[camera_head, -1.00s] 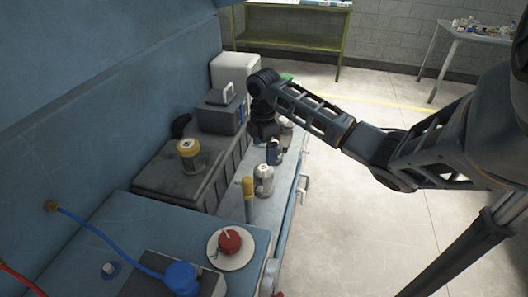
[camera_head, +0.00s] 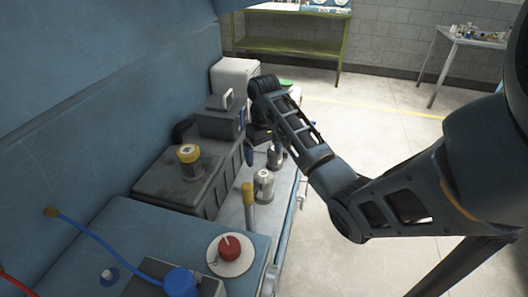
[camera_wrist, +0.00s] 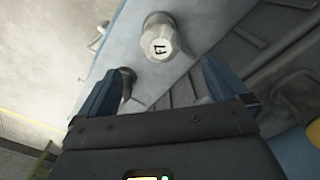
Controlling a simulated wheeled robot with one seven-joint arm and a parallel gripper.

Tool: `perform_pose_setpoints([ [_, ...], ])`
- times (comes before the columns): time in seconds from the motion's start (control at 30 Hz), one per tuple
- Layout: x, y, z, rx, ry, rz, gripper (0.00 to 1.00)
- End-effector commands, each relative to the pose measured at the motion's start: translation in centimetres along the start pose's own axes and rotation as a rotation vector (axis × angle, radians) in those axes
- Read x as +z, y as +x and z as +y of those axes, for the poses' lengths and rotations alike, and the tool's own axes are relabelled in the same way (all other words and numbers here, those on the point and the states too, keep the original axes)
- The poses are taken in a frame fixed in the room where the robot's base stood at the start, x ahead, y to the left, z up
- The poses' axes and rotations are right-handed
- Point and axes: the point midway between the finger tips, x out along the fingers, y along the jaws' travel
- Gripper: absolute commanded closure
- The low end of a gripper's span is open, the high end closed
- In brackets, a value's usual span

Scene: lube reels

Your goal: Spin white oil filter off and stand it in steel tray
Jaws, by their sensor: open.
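A pale, whitish-grey filter-like cylinder (camera_head: 263,182) stands upright on the narrow grey bench. A pale cylinder with a dark mark on its top (camera_wrist: 160,38), probably the same one, shows beyond my fingertips in the wrist view. My gripper (camera_wrist: 163,68) is open, with nothing between its two blue-grey fingers. In the head view it is mostly hidden behind my arm, above the far part of the bench. A darker cylinder (camera_head: 275,157) stands just behind the pale one; a similar one (camera_wrist: 127,78) shows beside my left finger. I cannot make out a steel tray for certain.
A yellow-topped jar (camera_head: 189,160) stands on a dark box (camera_head: 165,185) left of the cylinders. A yellow-topped post (camera_head: 248,200) rises close in front of the pale cylinder. A red knob (camera_head: 230,247) sits on a white disc nearer. The floor to the right is open.

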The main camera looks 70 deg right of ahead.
Motion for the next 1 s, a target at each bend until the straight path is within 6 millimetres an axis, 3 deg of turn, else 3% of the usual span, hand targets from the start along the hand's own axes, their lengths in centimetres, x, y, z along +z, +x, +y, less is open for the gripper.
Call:
perform_pose_setpoints([
  [0.2,0.0,0.0,0.0,0.000,0.190,0.002,0.00],
  [0.37,0.0,0.5,0.0,0.000,0.126,0.002,0.00],
  [0.47,-0.1,1.3,-0.1,0.000,-0.022,0.001,0.00],
  [1.0,-0.3,6.3,-0.1,0.005,-1.153,0.000,0.00],
])
